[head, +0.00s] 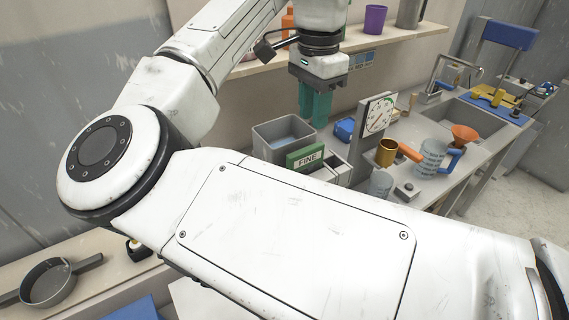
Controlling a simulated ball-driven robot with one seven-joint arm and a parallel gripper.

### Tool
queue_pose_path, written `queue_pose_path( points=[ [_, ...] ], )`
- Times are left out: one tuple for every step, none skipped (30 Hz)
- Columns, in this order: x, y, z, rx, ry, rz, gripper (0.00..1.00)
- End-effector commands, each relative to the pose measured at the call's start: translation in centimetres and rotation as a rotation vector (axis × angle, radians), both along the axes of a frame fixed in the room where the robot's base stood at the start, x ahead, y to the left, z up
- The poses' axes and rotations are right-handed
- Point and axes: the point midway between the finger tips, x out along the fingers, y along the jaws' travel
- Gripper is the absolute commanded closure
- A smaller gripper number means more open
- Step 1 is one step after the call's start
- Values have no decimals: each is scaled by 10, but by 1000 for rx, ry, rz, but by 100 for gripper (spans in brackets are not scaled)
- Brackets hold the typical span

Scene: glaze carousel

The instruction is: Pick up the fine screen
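A green panel marked FINE (305,158) stands in front of a grey bin, partly cut off below by my arm. I cannot tell whether it is the fine screen itself or a label on a holder. A round dark pan with a handle (48,283) lies on the left bench; whether it is a screen is unclear. My gripper (314,121) points down with teal fingers, above and behind the FINE panel, apart from it. No object shows in it. The finger gap is too small to read.
A grey bin (283,134) stands beside a dial scale (378,118). A brass cup (386,152), a clear jug (431,157) and an orange funnel (464,135) stand on the right bench near a sink (470,115). A shelf (400,44) runs behind my gripper.

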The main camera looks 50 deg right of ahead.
Motion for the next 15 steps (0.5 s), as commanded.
queue_pose_path(
  points=[
    [1, 2, 1, 9, -1, 0, 70],
    [1, 2, 0, 12, 1, 0, 70],
    [1, 3, -2, 14, 2, -1, 70],
    [1, 3, -5, 15, 3, -1, 70],
    [0, 3, -9, 16, 4, -2, 70],
    [0, 3, -15, 16, 4, -2, 70],
    [0, 3, -19, 16, 4, -3, 70],
    [0, 3, -24, 16, 4, -3, 70],
    [0, 3, -30, 15, 3, -2, 70],
    [1, 3, -35, 14, 3, -1, 70],
    [1, 3, -39, 15, 4, -1, 70],
    [1, 3, -43, 14, 3, -1, 70],
    [1, 3, -47, 14, 3, -2, 70],
    [1, 3, -49, 13, 2, -2, 70],
    [1, 2, -51, 13, 1, -2, 70]
  ],
)
